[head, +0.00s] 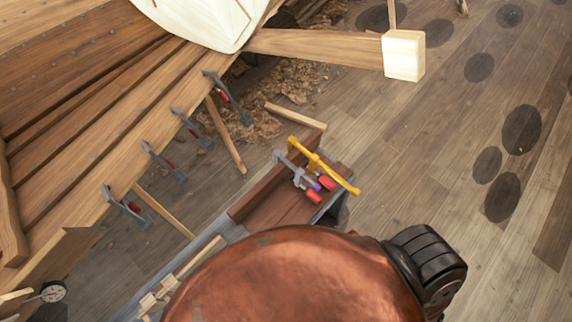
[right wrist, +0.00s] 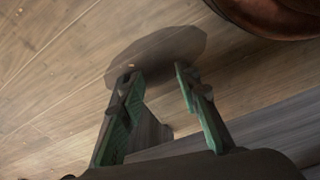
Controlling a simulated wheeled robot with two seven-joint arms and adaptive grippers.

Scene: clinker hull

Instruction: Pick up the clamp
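In the head view, a yellow bar clamp (head: 335,175) and a grey clamp (head: 296,171) lie close together, crossing or nearly so, at the far end of a brown wooden tray or box (head: 283,208). Red handles and a small purple part show beside them; I cannot tell which clamp each belongs to. Several dark clamps with red parts, one of them here (head: 228,98), grip the hull's plank edge. In the right wrist view my right gripper (right wrist: 156,72) is open and empty, its two green-padded fingers apart above the floor. No clamp shows there. My left gripper is not in view.
The planked hull (head: 80,120) fills the upper left. A beam with a pale block end (head: 404,55) juts out at the top. Wood shavings (head: 265,100) and loose sticks lie under the hull. The plank floor (head: 430,140) at the right, with dark round patches, is clear.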

